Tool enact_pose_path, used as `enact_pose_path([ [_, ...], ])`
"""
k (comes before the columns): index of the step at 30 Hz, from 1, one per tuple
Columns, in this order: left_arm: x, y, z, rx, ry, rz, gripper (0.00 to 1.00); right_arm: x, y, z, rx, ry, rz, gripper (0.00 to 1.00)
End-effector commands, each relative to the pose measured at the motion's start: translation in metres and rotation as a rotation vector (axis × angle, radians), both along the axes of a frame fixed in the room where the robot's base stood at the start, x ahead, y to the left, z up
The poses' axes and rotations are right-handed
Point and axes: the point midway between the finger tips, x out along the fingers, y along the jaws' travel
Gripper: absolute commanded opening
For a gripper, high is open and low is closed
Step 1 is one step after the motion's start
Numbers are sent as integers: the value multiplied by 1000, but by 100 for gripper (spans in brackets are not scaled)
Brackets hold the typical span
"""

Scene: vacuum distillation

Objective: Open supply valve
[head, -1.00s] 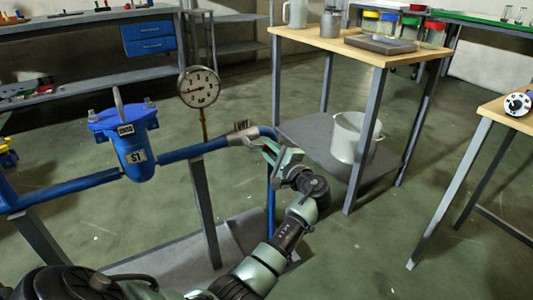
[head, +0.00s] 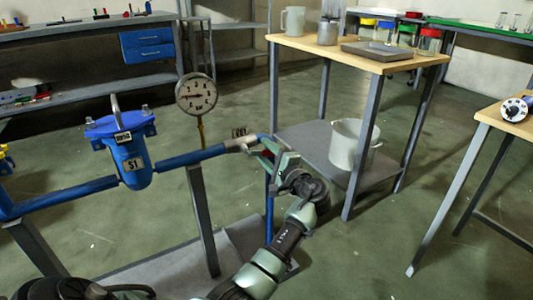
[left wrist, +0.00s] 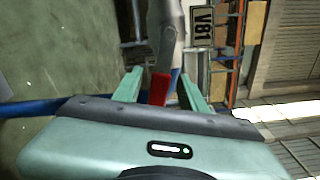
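The supply valve (head: 240,144) is a grey fitting on the blue pipe, with a small tag above it. In the left wrist view the tag (left wrist: 202,18) reads V81, beside a grey part of the valve (left wrist: 170,25). The valve's red handle (left wrist: 160,88) lies between the two green fingers of my left gripper (left wrist: 160,90). Narrow gaps show on both sides of it, so the gripper looks open around the handle. In the head view my left gripper (head: 272,157) is at the pipe's right end, with a bit of red between its fingers. My right gripper is not in view.
A blue strainer (head: 128,150) marked S1 and a round gauge (head: 196,94) sit along the blue pipe (head: 190,157), left of the valve. A wooden-topped table (head: 330,45) with a white bucket (head: 353,144) on its lower shelf stands behind my gripper. Another table is at right.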

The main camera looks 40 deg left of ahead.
Motion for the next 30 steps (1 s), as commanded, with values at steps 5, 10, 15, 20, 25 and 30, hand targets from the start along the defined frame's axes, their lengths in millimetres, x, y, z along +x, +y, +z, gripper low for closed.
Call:
enact_pose_path([
  [5, 0, -1, -1, -1, 1, -1, 42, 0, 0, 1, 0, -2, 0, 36],
  [10, -5, -14, 0, -2, 3, -2, 42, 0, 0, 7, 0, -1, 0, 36],
  [15, -16, -42, 1, -2, 4, -3, 42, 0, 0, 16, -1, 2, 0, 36],
  [20, -25, -63, 0, -1, 2, -2, 42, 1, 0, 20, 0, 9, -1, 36],
  [25, -30, -72, 0, -2, 1, 1, 42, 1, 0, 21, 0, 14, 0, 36],
  [30, -30, -72, -1, -1, 0, 0, 42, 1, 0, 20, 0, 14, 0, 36],
])
